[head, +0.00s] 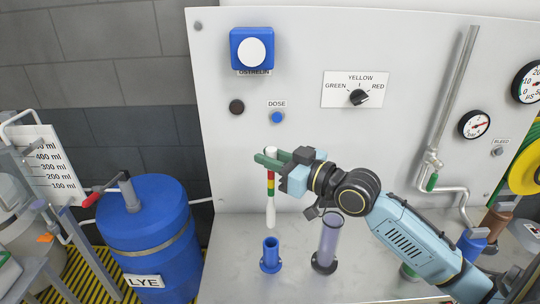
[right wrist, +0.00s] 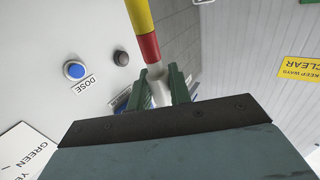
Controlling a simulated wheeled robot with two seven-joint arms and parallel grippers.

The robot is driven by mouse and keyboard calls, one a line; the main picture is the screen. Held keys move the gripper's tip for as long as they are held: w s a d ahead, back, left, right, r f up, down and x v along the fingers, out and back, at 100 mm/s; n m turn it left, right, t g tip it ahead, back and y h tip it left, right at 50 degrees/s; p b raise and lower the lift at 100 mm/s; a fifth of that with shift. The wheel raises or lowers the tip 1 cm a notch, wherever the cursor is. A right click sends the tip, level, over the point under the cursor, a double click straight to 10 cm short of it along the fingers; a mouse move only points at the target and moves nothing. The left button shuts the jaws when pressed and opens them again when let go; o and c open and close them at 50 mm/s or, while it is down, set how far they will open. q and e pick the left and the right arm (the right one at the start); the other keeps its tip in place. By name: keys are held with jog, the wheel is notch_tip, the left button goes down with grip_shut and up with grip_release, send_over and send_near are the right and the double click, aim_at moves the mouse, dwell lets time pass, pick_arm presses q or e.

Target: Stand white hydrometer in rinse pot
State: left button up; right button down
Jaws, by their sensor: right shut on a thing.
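The white hydrometer (head: 270,212) hangs upright in the head view, with a white bulb at the bottom and green, yellow and red bands on its stem. My right gripper (head: 270,160) is shut on the stem near its white top. In the right wrist view the banded stem (right wrist: 147,44) shows between the green fingers (right wrist: 163,90). A small blue open pot (head: 270,256) stands on the bench just below the bulb, with a gap between them. No label shows whether it is the rinse pot. My left gripper is not in view.
A clear purplish cylinder (head: 328,240) stands right of the blue pot, below my right wrist. A white panel (head: 300,110) with a blue dose button (head: 277,117) and a selector knob (head: 359,97) rises behind. A blue lye drum (head: 150,245) stands at left.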

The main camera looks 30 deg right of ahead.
aim_at(271, 210)
jog(key=shift+f, duration=0.15)
jog(key=shift+f+b, duration=0.5)
jog(key=shift+f, duration=0.35)
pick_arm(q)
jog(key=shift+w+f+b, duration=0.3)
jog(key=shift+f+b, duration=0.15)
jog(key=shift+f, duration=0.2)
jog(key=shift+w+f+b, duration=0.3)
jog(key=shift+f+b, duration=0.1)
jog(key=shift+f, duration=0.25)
pick_arm(e)
jog(key=shift+f, duration=1.5)
pick_arm(q)
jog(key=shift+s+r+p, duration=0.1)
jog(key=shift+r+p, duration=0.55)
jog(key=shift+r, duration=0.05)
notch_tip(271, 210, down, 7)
jog(key=b, duration=0.7)
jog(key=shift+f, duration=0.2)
pick_arm(e)
jog(key=shift+f, duration=5.35)
jog(key=c, duration=1.2)
grip_release()
